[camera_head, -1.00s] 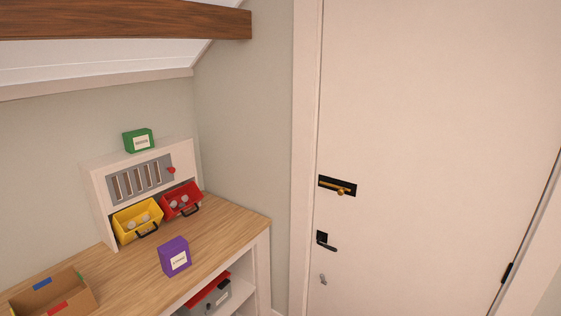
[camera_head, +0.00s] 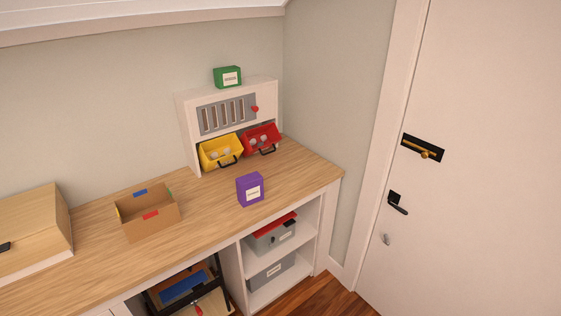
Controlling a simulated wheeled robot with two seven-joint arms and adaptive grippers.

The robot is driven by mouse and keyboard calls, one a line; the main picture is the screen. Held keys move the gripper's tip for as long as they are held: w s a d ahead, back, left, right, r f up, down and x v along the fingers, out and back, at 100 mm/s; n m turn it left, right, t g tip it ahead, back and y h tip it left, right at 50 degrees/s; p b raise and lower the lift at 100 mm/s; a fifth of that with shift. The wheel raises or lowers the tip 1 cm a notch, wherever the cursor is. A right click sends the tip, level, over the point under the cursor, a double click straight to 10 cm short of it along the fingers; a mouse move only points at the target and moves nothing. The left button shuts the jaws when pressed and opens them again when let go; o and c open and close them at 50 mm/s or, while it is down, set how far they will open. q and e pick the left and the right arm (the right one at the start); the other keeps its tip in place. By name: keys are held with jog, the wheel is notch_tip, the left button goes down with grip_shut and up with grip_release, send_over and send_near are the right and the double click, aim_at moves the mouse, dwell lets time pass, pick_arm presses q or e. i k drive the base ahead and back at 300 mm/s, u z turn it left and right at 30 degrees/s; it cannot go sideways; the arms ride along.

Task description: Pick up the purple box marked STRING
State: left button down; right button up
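The purple box (camera_head: 249,189) with a white label stands upright on the wooden counter, near its front edge. The label text is too small to read. It stands in front of the yellow and red bins and right of an open cardboard box. Neither of my grippers shows in the head view.
The counter (camera_head: 100,260) holds an open cardboard box (camera_head: 152,227), a wooden case (camera_head: 30,232), and a white dispenser (camera_head: 188,135) with a yellow bin (camera_head: 208,152), a red bin (camera_head: 272,134) and a green box (camera_head: 228,77) on top. Grey boxes (camera_head: 270,236) fill shelves below. A door (camera_head: 480,200) stands right.

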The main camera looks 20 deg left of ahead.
aim_at(250, 187)
jog(key=u, duration=0.6)
jog(key=i, duration=0.75)
jog(key=u, duration=0.95)
jog(key=i, duration=0.75)
jog(key=u, duration=0.15)
